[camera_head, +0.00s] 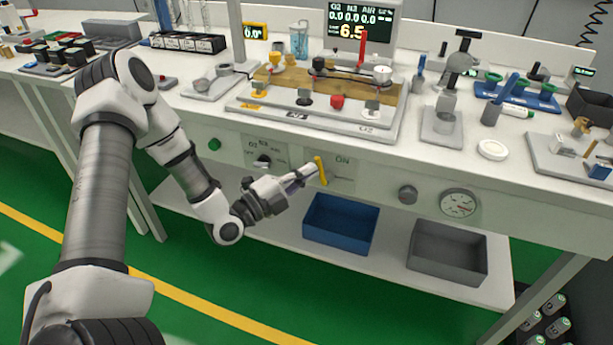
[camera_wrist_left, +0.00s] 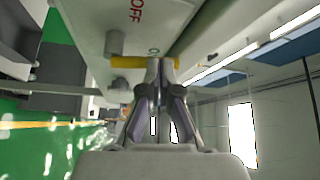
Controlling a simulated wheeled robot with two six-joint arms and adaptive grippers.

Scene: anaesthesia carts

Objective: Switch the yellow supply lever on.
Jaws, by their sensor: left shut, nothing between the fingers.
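The yellow supply lever (camera_head: 320,171) is on the front panel of the bench, beside an "ON" label. It stands nearly upright, leaning slightly, in the head view. In the left wrist view the lever (camera_wrist_left: 129,62) lies across the picture just beyond the fingertips, with "OFF" lettering on the panel above it. My left gripper (camera_head: 305,173) is shut and empty, its tips at the lever's left side. In the left wrist view its closed fingertips (camera_wrist_left: 161,66) overlap the lever's right part; I cannot tell whether they touch it. My right gripper is not in view.
A selector knob (camera_head: 263,161) and a green button (camera_head: 214,144) are left of the lever. A grey knob (camera_head: 408,195) and a gauge (camera_head: 458,204) are right of it. A blue bin (camera_head: 340,223) and a grey bin (camera_head: 447,252) stand on the shelf below.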

